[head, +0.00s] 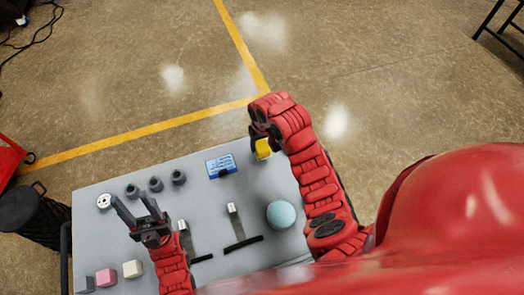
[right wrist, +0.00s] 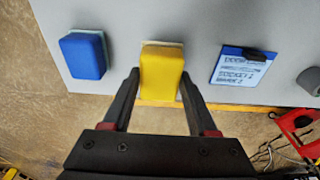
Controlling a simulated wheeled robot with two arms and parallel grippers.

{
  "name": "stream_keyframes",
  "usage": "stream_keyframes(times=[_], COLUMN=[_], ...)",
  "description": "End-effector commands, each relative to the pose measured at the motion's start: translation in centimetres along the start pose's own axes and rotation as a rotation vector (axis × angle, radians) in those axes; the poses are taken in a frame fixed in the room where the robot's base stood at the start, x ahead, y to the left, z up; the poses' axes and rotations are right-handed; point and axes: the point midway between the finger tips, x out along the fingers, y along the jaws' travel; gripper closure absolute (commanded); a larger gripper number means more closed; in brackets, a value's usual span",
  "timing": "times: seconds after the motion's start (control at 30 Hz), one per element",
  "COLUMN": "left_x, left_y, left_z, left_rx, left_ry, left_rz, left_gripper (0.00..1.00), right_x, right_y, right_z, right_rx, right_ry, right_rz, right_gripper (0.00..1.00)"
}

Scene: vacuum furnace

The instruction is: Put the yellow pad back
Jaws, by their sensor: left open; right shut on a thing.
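The yellow pad (head: 263,149) is a small block at the far edge of the grey panel (head: 210,200), partly covered by my right gripper (head: 258,137) in the head view. In the right wrist view the yellow pad (right wrist: 161,72) sits between the two black fingers of my right gripper (right wrist: 160,92), which is shut on it. A pale strip shows along its top edge. I cannot tell whether the pad touches the panel. My left gripper (head: 133,199) is open and empty over the left part of the panel.
A blue pad (right wrist: 83,55) and a blue-and-white label card (right wrist: 239,66) flank the yellow pad on the panel. Dark knobs (head: 155,184), sliders (head: 233,212), a pale blue dome (head: 281,214) and small pink (head: 106,277) and cream (head: 132,269) blocks are also on it. Open floor lies beyond.

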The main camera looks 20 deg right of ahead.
Motion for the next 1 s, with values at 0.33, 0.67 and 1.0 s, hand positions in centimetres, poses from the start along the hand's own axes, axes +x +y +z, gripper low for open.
stream_keyframes(times=[0.33, 0.67, 1.0], left_x=[1.2, 1.1, 1.0], left_y=[-0.1, -0.1, -0.1], left_z=[-0.2, -0.2, -0.2], left_rx=[0.0, 0.0, 0.0], left_ry=[0.0, 0.0, 0.0], left_rz=[0.0, 0.0, 0.0], left_gripper=[0.5, 0.5, 0.5], right_x=[2.6, 3.7, 3.8], right_y=[0.2, 0.3, 0.3], right_z=[0.1, 0.1, 0.1], right_rx=[-0.003, -0.001, -0.001], right_ry=[-0.007, -0.001, -0.001], right_rz=[0.0, 0.0, 0.0], right_gripper=[0.93, 0.93, 0.11])
